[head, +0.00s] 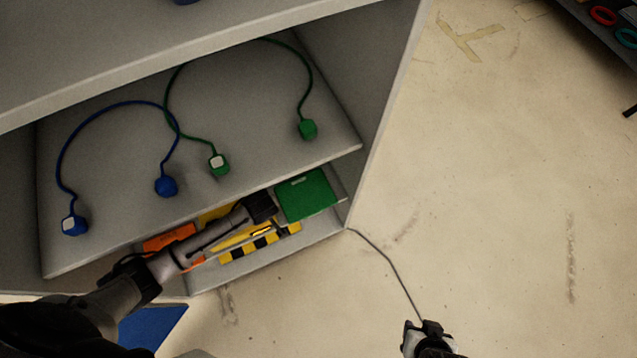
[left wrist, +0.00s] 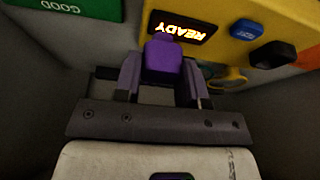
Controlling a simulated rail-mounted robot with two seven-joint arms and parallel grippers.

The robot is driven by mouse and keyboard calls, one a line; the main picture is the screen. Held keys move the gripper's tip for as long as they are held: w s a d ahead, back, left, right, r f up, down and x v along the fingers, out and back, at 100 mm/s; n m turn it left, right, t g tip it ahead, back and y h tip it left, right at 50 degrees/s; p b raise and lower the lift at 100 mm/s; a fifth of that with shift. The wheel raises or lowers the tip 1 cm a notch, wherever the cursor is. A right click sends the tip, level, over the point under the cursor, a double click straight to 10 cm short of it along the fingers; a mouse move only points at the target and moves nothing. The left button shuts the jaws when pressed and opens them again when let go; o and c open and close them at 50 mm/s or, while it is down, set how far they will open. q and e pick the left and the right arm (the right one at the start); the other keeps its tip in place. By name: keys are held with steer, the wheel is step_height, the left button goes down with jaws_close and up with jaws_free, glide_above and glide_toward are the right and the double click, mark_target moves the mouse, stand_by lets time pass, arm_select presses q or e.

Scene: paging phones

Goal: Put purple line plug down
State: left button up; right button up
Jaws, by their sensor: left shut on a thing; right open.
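In the left wrist view the purple plug (left wrist: 164,60) sits between the fingers of my left gripper (left wrist: 161,82), which is shut on it. It is in front of a yellow device (left wrist: 222,18) with a lit READY display (left wrist: 181,31). In the head view my left gripper (head: 260,208) reaches into the lower shelf; the plug is hidden there. My right gripper (head: 428,328) is open, low over the floor. A thin grey line runs from the shelf's corner to it; I cannot tell whether they touch.
Blue cord plugs (head: 166,187) and green cord plugs (head: 307,129) lie on the shelf above. A green panel (head: 306,195), an orange piece (head: 170,237) and a yellow-black striped strip (head: 262,246) are around my left gripper. The floor (head: 500,200) at right is mostly clear.

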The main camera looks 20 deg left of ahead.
arm_select(q)
steer(key=shift+w+d+m, duration=0.1)
steer(key=shift+w+m, duration=0.1)
steer(key=shift+m, duration=0.1)
steer(key=shift+w+d+f, duration=0.1)
steer(key=shift+d, duration=0.25)
steer(key=w+d+b, duration=0.2)
steer(key=w+d, duration=0.2)
steer(key=w+d+f+b, duration=0.1)
steer(key=w+d+b, duration=0.2)
steer(key=w+d, duration=0.1)
steer(key=w+d+f+b, duration=0.1)
steer(key=w+d+b, duration=0.1)
steer(key=w+d, duration=0.2)
steer(key=shift+w+d+f+b, duration=0.2)
steer(key=shift+w+b, duration=0.1)
steer(key=shift+w, duration=0.4)
step_height(320, 180, down, 4)
steer(key=b, duration=0.2)
steer(key=shift+w+f+b, duration=0.1)
steer(key=shift+f+b, duration=0.1)
steer(key=shift+b, duration=0.2)
steer(key=shift+d+f+b, duration=0.1)
steer(key=shift+f+b, duration=0.05)
steer(key=shift+b, duration=0.15)
steer(key=shift+w, duration=0.1)
steer(key=shift+d, duration=0.1)
